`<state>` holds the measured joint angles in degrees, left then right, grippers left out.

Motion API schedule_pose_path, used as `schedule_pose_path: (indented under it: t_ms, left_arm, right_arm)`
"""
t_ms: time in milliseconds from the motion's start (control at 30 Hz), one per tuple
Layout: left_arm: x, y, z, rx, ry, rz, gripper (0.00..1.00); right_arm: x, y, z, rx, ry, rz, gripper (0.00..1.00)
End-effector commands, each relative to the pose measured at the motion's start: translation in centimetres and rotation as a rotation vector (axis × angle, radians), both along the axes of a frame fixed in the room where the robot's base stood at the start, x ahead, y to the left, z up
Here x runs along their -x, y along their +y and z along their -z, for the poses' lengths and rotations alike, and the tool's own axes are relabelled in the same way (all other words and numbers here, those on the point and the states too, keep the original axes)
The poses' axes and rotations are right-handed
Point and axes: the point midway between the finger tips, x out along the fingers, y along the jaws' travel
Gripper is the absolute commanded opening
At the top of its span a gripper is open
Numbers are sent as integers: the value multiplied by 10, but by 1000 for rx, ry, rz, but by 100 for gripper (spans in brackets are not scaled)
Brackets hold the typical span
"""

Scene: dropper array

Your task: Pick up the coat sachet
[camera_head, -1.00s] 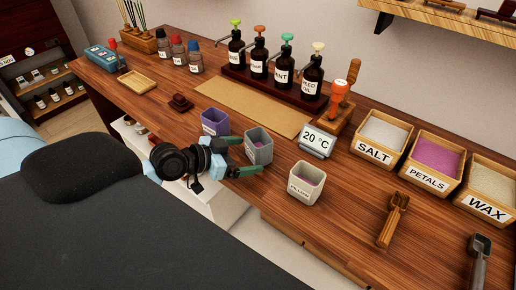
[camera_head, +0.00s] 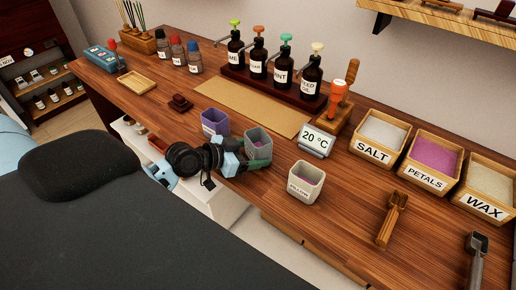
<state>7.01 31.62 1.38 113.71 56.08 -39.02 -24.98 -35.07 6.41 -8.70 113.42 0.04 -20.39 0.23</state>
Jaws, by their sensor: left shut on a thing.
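A grey open-topped cup (camera_head: 258,144) stands on the wooden counter, its label hidden by my gripper; I cannot read whether it is the coat sachet. My left gripper (camera_head: 254,159) is shut on this grey cup from the front left, with its green fingers at the cup's lower part. A purple cup (camera_head: 214,123) stands just behind and to the left of it. A pale cup (camera_head: 305,183) with pink content and a label stands to the right, apart from the gripper. My right gripper is not in view.
A 20 °C display (camera_head: 316,141) stands right of the grey cup. Bins of salt (camera_head: 376,138), petals (camera_head: 431,159) and wax (camera_head: 487,185) line the right. A scoop (camera_head: 391,220) lies in front. Pump bottles (camera_head: 283,72) stand behind a tan mat (camera_head: 245,107).

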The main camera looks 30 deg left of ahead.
Motion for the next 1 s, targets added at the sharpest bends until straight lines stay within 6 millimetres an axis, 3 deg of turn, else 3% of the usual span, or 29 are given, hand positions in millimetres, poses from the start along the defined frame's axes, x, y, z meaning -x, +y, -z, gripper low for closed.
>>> schedule_pose_path:
  t_ms: [333,600,1000]
  left_arm:
    - [0,0,-8,-2,-3,1,43]
    - [-1,0,-39,-4,-5,2,43]
    - [70,4,-39,-1,6,1,43]
  right_arm:
    - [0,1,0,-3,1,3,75]
    - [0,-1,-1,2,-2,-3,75]
    - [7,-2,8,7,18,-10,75]
